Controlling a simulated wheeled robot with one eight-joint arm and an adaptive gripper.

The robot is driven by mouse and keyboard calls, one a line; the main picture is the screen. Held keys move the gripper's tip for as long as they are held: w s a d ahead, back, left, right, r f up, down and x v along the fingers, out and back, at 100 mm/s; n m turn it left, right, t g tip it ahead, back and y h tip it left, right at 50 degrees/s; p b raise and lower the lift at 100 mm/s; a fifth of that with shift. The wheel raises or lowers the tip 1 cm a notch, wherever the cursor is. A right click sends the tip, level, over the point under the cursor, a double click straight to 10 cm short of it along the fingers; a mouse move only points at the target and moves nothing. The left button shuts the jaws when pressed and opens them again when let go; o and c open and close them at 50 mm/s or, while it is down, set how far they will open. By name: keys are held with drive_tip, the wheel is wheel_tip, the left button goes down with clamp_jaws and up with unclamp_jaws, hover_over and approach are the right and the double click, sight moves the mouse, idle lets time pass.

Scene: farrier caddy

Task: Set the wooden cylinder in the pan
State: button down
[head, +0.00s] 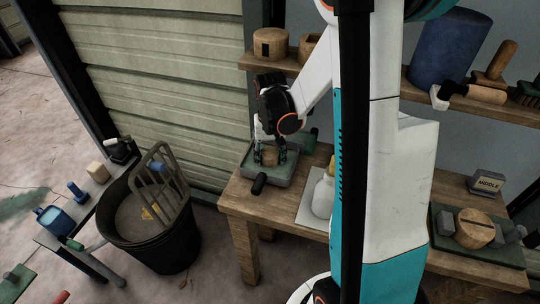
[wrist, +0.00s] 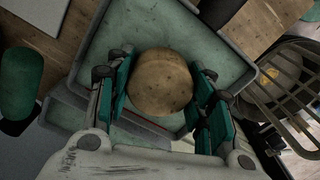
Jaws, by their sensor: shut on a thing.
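The wooden cylinder (wrist: 160,82) is between my gripper's green fingers (wrist: 163,95), which are shut on its sides. In the head view the cylinder (head: 270,157) and my gripper (head: 269,152) are over the shallow grey-green pan (head: 283,181) at the left end of the wooden bench. In the wrist view the pan's floor and rim (wrist: 205,25) surround the cylinder. The cylinder lies inside the pan's outline. I cannot tell whether its underside touches the pan floor.
A white bottle (head: 322,195) stands right of the pan. A dark handle (head: 259,184) is at the pan's front. A black bucket (head: 160,245) with a rack (head: 160,182) stands on the left. A shelf (head: 252,62) with slotted wooden pieces is above. A green tray (head: 480,247) sits on the right.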

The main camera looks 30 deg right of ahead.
drive_tip(key=shift+f, duration=0.2)
drive_tip(key=c, duration=0.7)
unclamp_jaws()
drive_tip(key=shift+r, duration=0.1)
wheel_tip(320, 180, up, 12)
drive_tip(key=shift+f, duration=0.1)
